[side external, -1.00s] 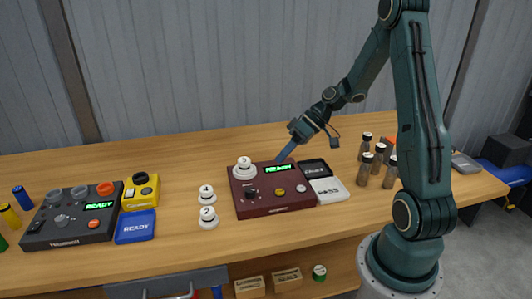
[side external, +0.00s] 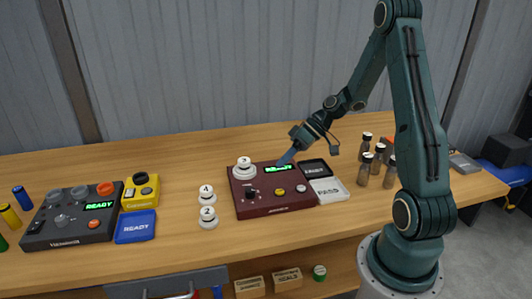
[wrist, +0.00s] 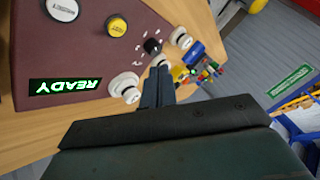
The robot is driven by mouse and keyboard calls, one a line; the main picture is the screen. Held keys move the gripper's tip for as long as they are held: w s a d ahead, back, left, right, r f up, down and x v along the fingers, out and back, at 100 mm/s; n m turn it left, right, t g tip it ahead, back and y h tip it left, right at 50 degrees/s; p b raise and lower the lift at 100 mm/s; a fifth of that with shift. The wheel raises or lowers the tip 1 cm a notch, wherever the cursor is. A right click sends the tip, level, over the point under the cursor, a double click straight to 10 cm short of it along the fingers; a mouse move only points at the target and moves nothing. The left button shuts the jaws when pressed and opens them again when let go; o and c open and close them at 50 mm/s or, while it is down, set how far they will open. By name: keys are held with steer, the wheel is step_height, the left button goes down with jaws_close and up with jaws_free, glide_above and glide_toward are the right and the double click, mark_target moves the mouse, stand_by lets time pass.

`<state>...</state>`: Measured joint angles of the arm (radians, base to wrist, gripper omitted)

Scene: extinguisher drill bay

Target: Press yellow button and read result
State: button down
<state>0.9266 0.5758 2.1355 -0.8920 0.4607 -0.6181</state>
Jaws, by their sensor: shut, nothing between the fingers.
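A maroon test panel (side external: 265,208) sits on the bench, with a yellow button (side external: 280,192) on its top. The yellow button (wrist: 117,27) also shows uncovered in the wrist view. The panel's green display (wrist: 65,86) reads READY, upside down in the wrist view. In the side view my gripper's fingers partly cover the display (side external: 271,169). My gripper (side external: 281,163) is shut and empty, pointing down over the panel's back edge, apart from the yellow button. Its fingers (wrist: 157,82) show in the wrist view; whether they touch the panel is unclear.
The panel also holds a black knob (side external: 252,192), a white button (side external: 301,188) and a white weight (side external: 244,168). Dark and white plates (side external: 328,191) lie to its right, with several brown bottles (side external: 364,174) beyond. Two white weights (side external: 208,220) stand left. Farther left is a dark console (side external: 72,218).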

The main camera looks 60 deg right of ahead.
mark_target(284, 191)
steer(key=shift+f, duration=3.5)
steer(key=shift+f, duration=0.9)
stand_by(0.3)
steer(key=shift+r, duration=0.1)
stand_by(0.4)
steer(key=shift+r, duration=0.75)
steer(key=shift+r, duration=0.15)
steer(key=shift+r, duration=2.4)
steer(key=shift+a, duration=0.1)
